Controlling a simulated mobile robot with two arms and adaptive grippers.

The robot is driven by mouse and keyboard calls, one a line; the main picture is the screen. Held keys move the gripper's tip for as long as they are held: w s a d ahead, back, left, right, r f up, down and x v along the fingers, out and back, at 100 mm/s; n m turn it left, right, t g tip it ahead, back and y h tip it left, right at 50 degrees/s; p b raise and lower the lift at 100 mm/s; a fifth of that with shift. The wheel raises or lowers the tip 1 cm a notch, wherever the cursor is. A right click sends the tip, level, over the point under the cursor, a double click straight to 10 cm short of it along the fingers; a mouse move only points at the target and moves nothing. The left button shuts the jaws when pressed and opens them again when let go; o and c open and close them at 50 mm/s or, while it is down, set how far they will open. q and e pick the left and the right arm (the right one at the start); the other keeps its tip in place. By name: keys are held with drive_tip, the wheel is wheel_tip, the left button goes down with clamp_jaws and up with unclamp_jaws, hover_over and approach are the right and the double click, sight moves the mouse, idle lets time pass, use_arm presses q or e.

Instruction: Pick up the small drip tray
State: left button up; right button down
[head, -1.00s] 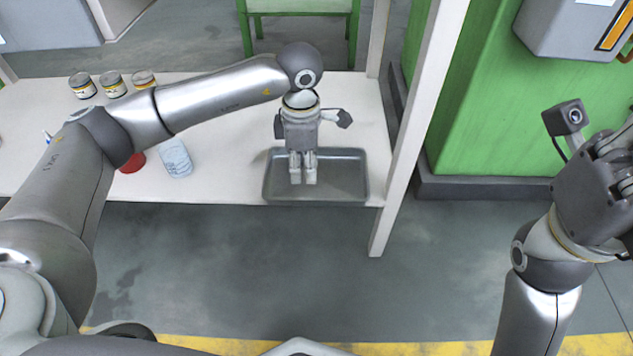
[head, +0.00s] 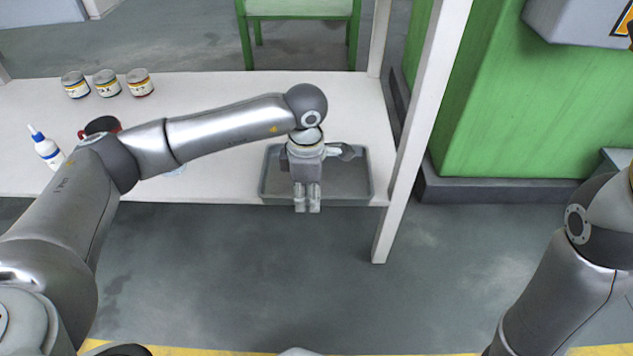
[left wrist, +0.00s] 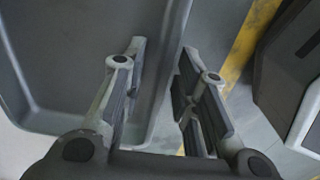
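The small drip tray (head: 348,180) is a shallow grey rectangular tray at the right end of the white shelf, along its front edge. It also fills the upper left of the left wrist view (left wrist: 75,50). My left gripper (head: 307,206) is over the tray's front rim, pointing down. In the left wrist view, its fingers (left wrist: 163,58) are apart, with the tray's wall between them: one finger on the inner side, the other outside. Whether either finger touches the wall I cannot tell. My right gripper is out of view; only part of its arm shows.
A white post (head: 420,130) rises just right of the tray. Several cans (head: 107,83), a white-and-blue bottle (head: 46,150) and a red item (head: 100,126) stand on the shelf's left. A green machine (head: 540,110) stands at right. The floor in front is clear.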

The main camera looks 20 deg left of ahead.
use_arm(q)
drive_tip(key=shift+f, duration=0.2)
clamp_jaws()
drive_tip(key=shift+r, duration=0.15)
idle(0.3)
